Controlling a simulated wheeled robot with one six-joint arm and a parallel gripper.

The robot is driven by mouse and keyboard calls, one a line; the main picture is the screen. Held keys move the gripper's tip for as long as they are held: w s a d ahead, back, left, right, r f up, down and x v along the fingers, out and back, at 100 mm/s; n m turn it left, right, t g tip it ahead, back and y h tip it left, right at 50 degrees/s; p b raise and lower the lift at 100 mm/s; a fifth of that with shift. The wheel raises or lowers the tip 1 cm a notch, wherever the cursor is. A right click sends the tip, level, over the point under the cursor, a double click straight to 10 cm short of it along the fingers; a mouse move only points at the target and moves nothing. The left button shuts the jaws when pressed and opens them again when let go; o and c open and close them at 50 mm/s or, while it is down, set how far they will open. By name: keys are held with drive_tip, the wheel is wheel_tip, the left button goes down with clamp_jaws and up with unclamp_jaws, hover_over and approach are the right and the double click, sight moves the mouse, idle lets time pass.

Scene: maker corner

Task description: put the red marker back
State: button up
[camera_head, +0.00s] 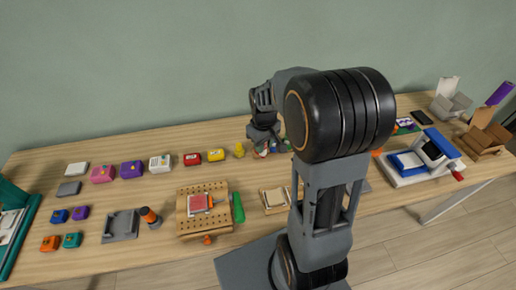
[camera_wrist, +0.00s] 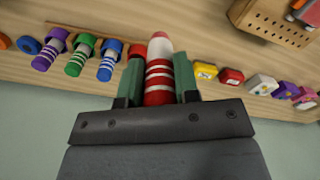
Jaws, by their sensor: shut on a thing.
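In the wrist view my gripper (camera_wrist: 160,85) is shut on the red marker (camera_wrist: 158,72), which has white stripes and a pale end pointing away from my gripper. A red part (camera_wrist: 138,50) shows between the blue marker and the red one, partly behind my finger. In the head view my gripper (camera_head: 264,140) is low over the back of the table, and my arm hides most of the rack.
Red and yellow small boxes (camera_head: 216,155) stand left of my gripper. A wooden pegboard block (camera_head: 183,225) and a small wooden tray (camera_head: 275,200) are nearer the front. A blue and white device (camera_head: 410,161) stands to the right. The wall is close behind.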

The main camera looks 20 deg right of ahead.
drive_tip(key=shift+w+d+f+p, duration=0.5)
drive_tip(key=shift+w+d+f, duration=0.25)
drive_tip(key=shift+w+f, duration=1.35)
drive_tip(key=shift+w+d+f+p, duration=0.5)
drive_tip(key=shift+w+d+f, duration=0.3)
drive_tip(key=shift+w+f, duration=1.2)
drive_tip(key=shift+w+d+f+p, duration=0.5)
drive_tip(key=shift+w+d+f, duration=0.25)
drive_tip(key=shift+w+f, duration=1.35)
drive_tip(key=shift+s+f, duration=0.1)
drive_tip(key=shift+f, duration=0.1)
drive_tip(key=o, duration=0.9)
drive_tip(key=shift+c, duration=0.2)
